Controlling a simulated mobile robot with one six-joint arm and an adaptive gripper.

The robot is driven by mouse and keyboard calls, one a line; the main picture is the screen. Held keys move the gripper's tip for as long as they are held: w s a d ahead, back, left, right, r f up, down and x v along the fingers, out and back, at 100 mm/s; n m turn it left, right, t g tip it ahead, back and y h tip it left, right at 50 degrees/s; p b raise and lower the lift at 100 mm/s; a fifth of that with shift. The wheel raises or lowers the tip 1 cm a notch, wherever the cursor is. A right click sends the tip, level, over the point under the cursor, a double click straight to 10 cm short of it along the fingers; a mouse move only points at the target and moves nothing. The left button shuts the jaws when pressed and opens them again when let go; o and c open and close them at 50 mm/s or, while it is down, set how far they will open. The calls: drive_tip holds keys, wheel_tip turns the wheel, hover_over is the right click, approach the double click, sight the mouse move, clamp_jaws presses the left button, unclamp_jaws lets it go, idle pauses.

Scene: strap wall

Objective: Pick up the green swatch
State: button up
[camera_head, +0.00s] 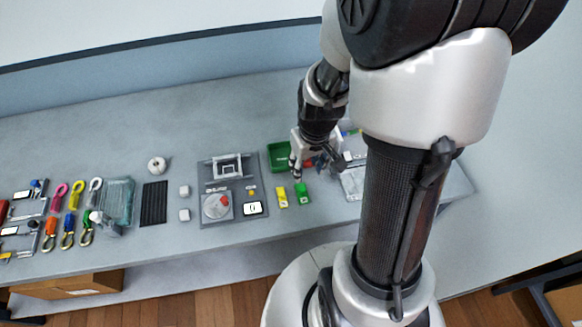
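The green swatch (303,193) is a small green piece with a pale mark, lying on the grey table near its front edge. A similar yellow swatch (282,197) lies just to its left. My gripper (314,167) points down behind the green swatch, slightly to the right and apart from it in the picture. Its fingers look spread. Nothing shows held in them, though my arm hides part of this area. A small red item (309,163) shows between the fingers; I cannot tell whether it lies on the table.
A green tray (279,147) stands behind the swatches, partly behind my gripper. A grey board (206,178) with a scale and display is to the left. Further left are a black mat (154,204), a glassy block (118,201) and several coloured clips.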

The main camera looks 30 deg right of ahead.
drive_tip(key=b, duration=0.3)
hover_over(302, 190)
drive_tip(key=f, duration=0.9)
drive_tip(key=shift+s+d+f, duration=0.1)
drive_tip(key=shift+s+f, duration=0.05)
drive_tip(key=shift+s, duration=0.05)
drive_tip(key=f+b, duration=0.2)
drive_tip(key=f, duration=0.3)
drive_tip(key=shift+w+f, duration=0.1)
drive_tip(key=shift+w, duration=0.1)
drive_tip(key=shift+c, duration=0.3)
clamp_jaws()
